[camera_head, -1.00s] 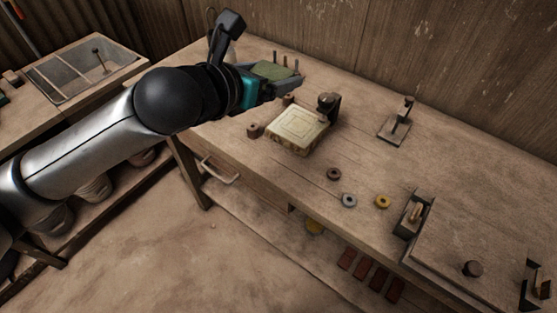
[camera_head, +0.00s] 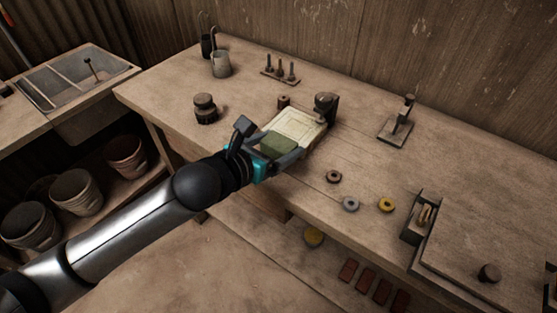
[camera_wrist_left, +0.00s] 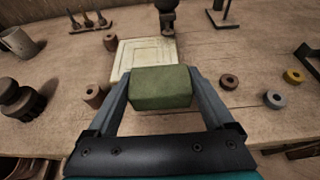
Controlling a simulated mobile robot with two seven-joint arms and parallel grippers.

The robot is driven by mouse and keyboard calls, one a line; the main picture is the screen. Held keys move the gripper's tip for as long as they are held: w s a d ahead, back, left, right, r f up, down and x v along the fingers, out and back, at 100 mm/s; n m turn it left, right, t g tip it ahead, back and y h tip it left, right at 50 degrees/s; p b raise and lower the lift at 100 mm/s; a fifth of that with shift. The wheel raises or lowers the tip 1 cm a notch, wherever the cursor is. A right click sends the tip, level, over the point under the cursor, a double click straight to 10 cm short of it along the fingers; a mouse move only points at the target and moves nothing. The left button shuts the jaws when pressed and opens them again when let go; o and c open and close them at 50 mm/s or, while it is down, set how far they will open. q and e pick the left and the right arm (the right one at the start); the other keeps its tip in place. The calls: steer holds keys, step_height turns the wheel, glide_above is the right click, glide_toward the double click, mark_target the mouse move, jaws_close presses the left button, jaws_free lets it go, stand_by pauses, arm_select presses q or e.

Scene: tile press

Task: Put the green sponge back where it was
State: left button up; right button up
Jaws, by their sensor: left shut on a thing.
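The green sponge (camera_head: 279,143) is a block held between the fingers of my left gripper (camera_head: 276,153). In the left wrist view the sponge (camera_wrist_left: 161,88) sits between both grey fingers, which are shut on it. It is in front of a cream tile with a raised square pattern (camera_head: 300,126), overlapping its near part in the head view. The tile also shows behind the sponge in the left wrist view (camera_wrist_left: 144,54). I cannot tell whether the sponge touches the tile or the bench. My right gripper is not in view.
A dark clamp post (camera_head: 326,106) stands at the tile's far corner. Several rings, including a yellow one (camera_head: 386,204), lie to the right. A dark stacked weight (camera_head: 205,108), a grey cup (camera_head: 221,64) and a peg rack (camera_head: 280,70) stand to the left and back.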

arm_select(q)
step_height(320, 180, down, 4)
steer(key=shift+r+b, duration=0.1)
steer(key=shift+b, duration=0.55)
steer(key=shift+f, duration=0.3)
steer(key=o, duration=1)
steer(key=shift+o, duration=0.3)
